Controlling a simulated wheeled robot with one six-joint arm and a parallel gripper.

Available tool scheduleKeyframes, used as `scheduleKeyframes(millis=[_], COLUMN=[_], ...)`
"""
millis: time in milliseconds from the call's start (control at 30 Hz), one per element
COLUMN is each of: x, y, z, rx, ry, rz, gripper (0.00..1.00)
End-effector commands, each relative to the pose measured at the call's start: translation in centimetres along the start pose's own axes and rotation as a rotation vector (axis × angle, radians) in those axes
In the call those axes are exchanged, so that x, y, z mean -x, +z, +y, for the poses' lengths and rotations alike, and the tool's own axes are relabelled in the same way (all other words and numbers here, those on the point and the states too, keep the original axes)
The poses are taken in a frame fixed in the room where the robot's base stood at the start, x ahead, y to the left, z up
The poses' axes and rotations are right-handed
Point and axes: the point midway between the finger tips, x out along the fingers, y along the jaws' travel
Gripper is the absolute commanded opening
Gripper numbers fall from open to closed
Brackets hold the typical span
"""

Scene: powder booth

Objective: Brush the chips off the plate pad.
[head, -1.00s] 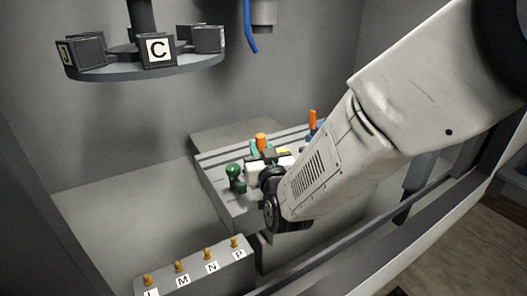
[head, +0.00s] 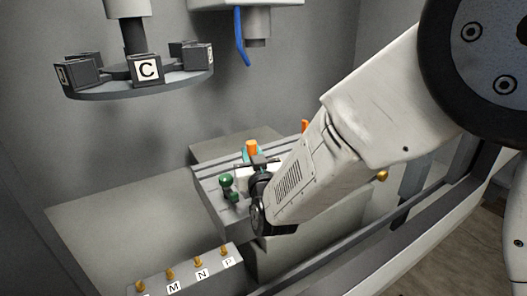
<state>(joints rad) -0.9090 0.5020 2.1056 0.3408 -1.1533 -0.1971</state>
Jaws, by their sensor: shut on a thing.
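My gripper (head: 258,164) is at the grey slotted table (head: 210,176), mostly behind my own forearm. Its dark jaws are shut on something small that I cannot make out. An orange-topped piece with a teal base (head: 252,148) stands just behind the jaws. A pale block (head: 243,184) shows beside and below them. The plate pad and any chips on it are too small or too hidden to tell apart. No brush shows clearly.
A green knobbed fixture (head: 227,186) stands at the table's left edge, and another orange piece (head: 305,126) at the back. A labelled rack with brass pegs (head: 200,274) is in front. A carousel (head: 140,86) and a spindle with a blue hose (head: 257,30) hang above. The left floor is clear.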

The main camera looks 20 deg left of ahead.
Motion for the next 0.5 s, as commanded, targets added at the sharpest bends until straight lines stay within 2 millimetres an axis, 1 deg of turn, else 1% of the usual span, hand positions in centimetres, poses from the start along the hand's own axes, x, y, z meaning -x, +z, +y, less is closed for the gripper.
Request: scheduleKeyframes(millis=[33, 167, 267, 500], x=[0.6, 1.4, 2.2, 4.8], y=[0.6, 0.3, 0.0, -1.1], z=[-0.4, 0.1, 0.7, 3.2], rx=[-0.008, -0.014, -0.018, -0.026], ry=[-0.012, -0.014, -0.015, -0.004], rz=[-0.013, -0.015, -0.016, -0.011], gripper=[0.0, 0.0, 0.0, 0.0])
